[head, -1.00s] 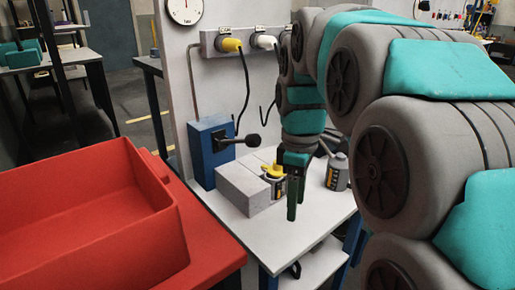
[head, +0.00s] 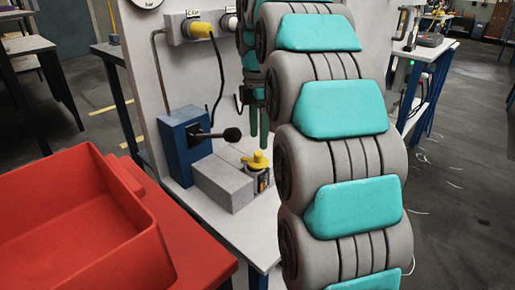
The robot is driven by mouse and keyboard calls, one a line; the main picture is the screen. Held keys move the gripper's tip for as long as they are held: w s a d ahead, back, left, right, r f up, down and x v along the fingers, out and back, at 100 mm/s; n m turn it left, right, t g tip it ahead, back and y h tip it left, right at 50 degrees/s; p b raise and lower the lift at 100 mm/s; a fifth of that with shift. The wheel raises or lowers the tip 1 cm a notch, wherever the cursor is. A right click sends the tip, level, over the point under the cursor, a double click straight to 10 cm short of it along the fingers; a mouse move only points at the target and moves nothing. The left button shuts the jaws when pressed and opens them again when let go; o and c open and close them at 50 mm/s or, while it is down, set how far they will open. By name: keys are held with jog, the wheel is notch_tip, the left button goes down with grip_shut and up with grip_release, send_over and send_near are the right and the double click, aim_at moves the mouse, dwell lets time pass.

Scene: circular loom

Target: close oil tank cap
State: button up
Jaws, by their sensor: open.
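A small oil can (head: 264,182) with a yellow cap (head: 257,161) stands on the white workbench in the head view, just right of a grey block. The cap sits at the top of the can with a part sticking out to the left; I cannot tell whether it is open or closed. My gripper (head: 259,130) points down above and behind the cap in the picture, its two green fingers apart and empty. My arm hides the area right of the can.
A grey block (head: 224,184) and a blue box (head: 182,146) with a black lever (head: 215,134) stand left of the can. A yellow plug (head: 200,29) with a hanging cable is on the panel behind. A red bin (head: 65,230) fills the lower left.

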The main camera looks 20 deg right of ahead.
aim_at(258, 152)
jog(key=shift+f, duration=2.5)
jog(key=shift+c, duration=0.3)
grip_shut()
